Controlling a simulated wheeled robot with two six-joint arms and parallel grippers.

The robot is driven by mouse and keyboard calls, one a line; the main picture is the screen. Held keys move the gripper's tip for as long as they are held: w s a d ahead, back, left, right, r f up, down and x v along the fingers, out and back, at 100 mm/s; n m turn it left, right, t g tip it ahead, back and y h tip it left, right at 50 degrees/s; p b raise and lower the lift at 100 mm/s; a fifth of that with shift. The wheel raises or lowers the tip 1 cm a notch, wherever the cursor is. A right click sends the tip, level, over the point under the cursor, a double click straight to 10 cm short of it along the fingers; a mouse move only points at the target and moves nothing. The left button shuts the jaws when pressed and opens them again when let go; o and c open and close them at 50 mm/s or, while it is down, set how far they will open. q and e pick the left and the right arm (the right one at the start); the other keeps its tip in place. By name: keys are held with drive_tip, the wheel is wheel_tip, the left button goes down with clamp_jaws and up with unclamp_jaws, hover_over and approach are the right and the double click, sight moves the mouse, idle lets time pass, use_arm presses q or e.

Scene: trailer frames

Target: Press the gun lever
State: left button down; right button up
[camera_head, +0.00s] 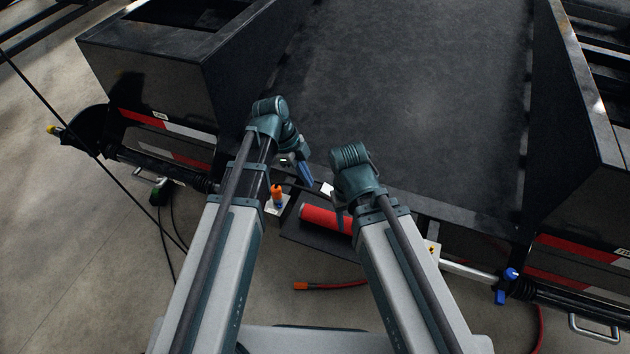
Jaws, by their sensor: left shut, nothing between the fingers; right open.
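A red cylinder (325,218), which looks like the gun's body, lies on a dark tray (312,240) in the head view, below the trailer's front edge. Its right end is hidden by my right arm. I cannot make out the lever clearly. My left gripper (304,173) is shut and empty, pointing down above and to the left of the cylinder, apart from it in the picture. My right gripper (340,212) is open at the cylinder's right part, mostly hidden by its own wrist. I cannot tell whether it touches the cylinder.
An orange-topped bottle (277,195) stands left of the cylinder. The black trailer frame (420,110) fills the back, with side walls left and right. A red hose with an orange end (300,286) lies on the concrete floor. A blue-handled fitting (508,276) is at right.

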use_arm(q)
drive_tip(key=a+r+p, duration=0.1)
drive_tip(key=w+a+r+p, duration=0.1)
drive_tip(key=a+r, duration=0.1)
drive_tip(key=shift+r, duration=0.25)
use_arm(e)
wheel_tip(320, 180, up, 4)
drive_tip(key=shift+f, duration=0.25)
use_arm(q)
drive_tip(key=s+d+f+n+t+y, duration=0.1)
drive_tip(key=s+n+y, duration=0.2)
drive_tip(key=s+n, duration=0.5)
drive_tip(key=s+d+n+y, duration=0.25)
drive_tip(key=s+n, duration=0.25)
drive_tip(key=n, duration=0.5)
wheel_tip(320, 180, up, 14)
drive_tip(key=p, duration=1.4)
drive_tip(key=shift+w+a+f, duration=0.15)
drive_tip(key=shift+a+f, duration=0.05)
drive_tip(key=shift+a, duration=0.2)
use_arm(e)
wheel_tip(320, 180, up, 14)
